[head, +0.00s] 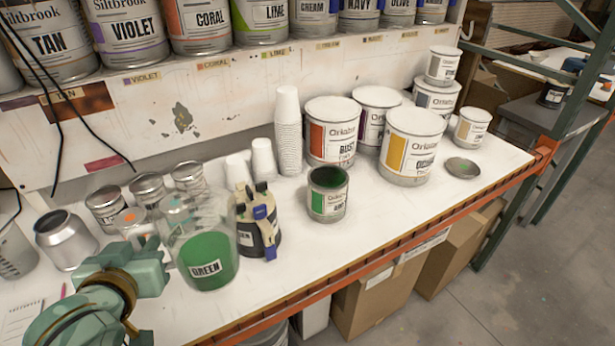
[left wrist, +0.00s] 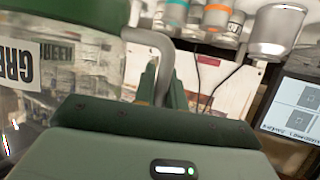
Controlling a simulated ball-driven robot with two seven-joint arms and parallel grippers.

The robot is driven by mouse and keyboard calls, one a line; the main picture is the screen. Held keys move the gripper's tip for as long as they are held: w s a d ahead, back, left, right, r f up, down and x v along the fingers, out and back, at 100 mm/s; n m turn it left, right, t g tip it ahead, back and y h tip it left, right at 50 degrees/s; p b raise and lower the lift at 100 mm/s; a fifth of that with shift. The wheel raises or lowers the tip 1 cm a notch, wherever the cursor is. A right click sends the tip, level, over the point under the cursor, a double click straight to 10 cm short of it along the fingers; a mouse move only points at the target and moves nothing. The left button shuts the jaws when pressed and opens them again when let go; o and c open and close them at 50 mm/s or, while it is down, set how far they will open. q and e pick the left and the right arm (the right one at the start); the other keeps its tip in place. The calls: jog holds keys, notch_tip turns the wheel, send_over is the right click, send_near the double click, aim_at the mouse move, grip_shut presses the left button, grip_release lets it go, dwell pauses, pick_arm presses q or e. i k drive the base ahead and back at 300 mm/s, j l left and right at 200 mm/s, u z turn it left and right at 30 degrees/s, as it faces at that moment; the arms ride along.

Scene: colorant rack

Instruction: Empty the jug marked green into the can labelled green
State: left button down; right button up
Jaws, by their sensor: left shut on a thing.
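The jug marked green (head: 205,255) is clear, with green liquid in its lower part and a GREEN label. It stands upright at the left front of the bench; whether it touches the bench is unclear. My left gripper (head: 152,258) is at the jug's left side, shut on its handle. In the left wrist view the jug (left wrist: 75,65) appears upside down at left, its grey handle (left wrist: 158,45) between my fingers (left wrist: 162,85). The can labelled green (head: 328,200) stands open to the right of the jug, dark green inside. My right gripper is not in view.
A dark container of bottles or brushes (head: 258,225) stands between jug and can. Behind are paper cups (head: 288,130) and large paint cans (head: 330,135). A round lid (head: 462,167) lies at right. The bench front by the small can is clear. A screen (left wrist: 295,108) shows in the wrist view.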

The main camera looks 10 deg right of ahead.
aim_at(328, 184)
jog(key=i+z, duration=0.15)
jog(key=z, duration=0.25)
jog(key=i+z, duration=0.15)
jog(key=z, duration=0.3)
jog(key=i+z, duration=0.1)
jog(key=z, duration=0.3)
jog(key=i+j, duration=0.1)
jog(key=i+z, duration=0.05)
jog(key=i, duration=0.05)
